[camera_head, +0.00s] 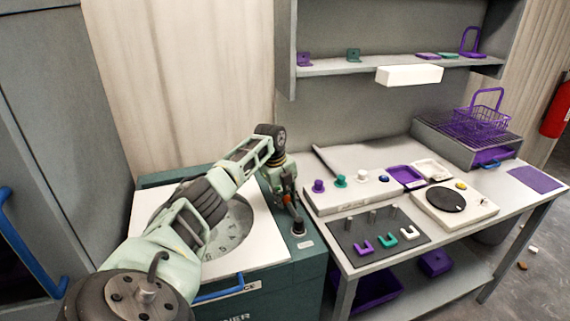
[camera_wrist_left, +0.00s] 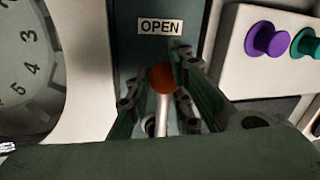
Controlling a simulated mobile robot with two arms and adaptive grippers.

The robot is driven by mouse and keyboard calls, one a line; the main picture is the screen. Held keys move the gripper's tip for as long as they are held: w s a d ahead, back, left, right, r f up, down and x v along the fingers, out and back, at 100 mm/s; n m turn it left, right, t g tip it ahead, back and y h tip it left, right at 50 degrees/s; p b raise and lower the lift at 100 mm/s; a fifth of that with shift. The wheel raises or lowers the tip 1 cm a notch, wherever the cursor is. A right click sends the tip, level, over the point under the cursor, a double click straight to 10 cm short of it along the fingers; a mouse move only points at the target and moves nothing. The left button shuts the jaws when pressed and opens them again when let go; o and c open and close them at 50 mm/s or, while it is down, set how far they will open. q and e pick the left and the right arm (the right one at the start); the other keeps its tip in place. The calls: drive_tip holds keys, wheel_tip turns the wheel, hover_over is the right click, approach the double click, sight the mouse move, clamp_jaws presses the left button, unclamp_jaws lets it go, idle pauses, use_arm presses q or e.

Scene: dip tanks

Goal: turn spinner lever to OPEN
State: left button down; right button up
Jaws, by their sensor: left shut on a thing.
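The spinner (camera_head: 240,285) is a dark green cabinet with a white top and a round numbered window (camera_head: 232,235). Its lever shows in the left wrist view as a red-orange ball knob (camera_wrist_left: 162,78) on a pale metal rod (camera_wrist_left: 162,115). My left gripper (camera_wrist_left: 160,88) is shut around the lever, one finger on each side of the knob. In the head view my left gripper (camera_head: 287,190) is at the right rear of the spinner, partly hiding the lever. An OPEN label (camera_wrist_left: 160,26) lies just beyond the knob. My right gripper is not in view.
A black knob (camera_head: 298,228) sits on the spinner's front right. The bench to the right holds a panel with purple, teal and white knobs (camera_head: 341,181), a dark mat (camera_head: 375,248) with clips and a purple basket (camera_head: 484,118). A shelf (camera_head: 340,68) hangs above.

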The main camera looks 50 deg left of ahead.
use_arm(q)
drive_tip(key=c, duration=1.7)
unclamp_jaws()
drive_tip(key=shift+s+d+f, duration=0.1)
drive_tip(key=shift+d+f, duration=0.15)
drive_tip(key=shift+d, duration=0.05)
drive_tip(key=shift+o, duration=0.3)
drive_tip(key=shift+d, duration=0.1)
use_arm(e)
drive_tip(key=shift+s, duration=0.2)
use_arm(q)
drive_tip(key=shift+r, duration=0.1)
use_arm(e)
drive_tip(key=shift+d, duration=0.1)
use_arm(q)
drive_tip(key=shift+r, duration=0.1)
wheel_tip(320, 180, up, 12)
drive_tip(key=s, duration=0.2)
drive_tip(key=shift+a+f, duration=0.2)
drive_tip(key=shift+f, duration=0.05)
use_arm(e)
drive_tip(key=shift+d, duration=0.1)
use_arm(q)
drive_tip(key=shift+f, duration=0.1)
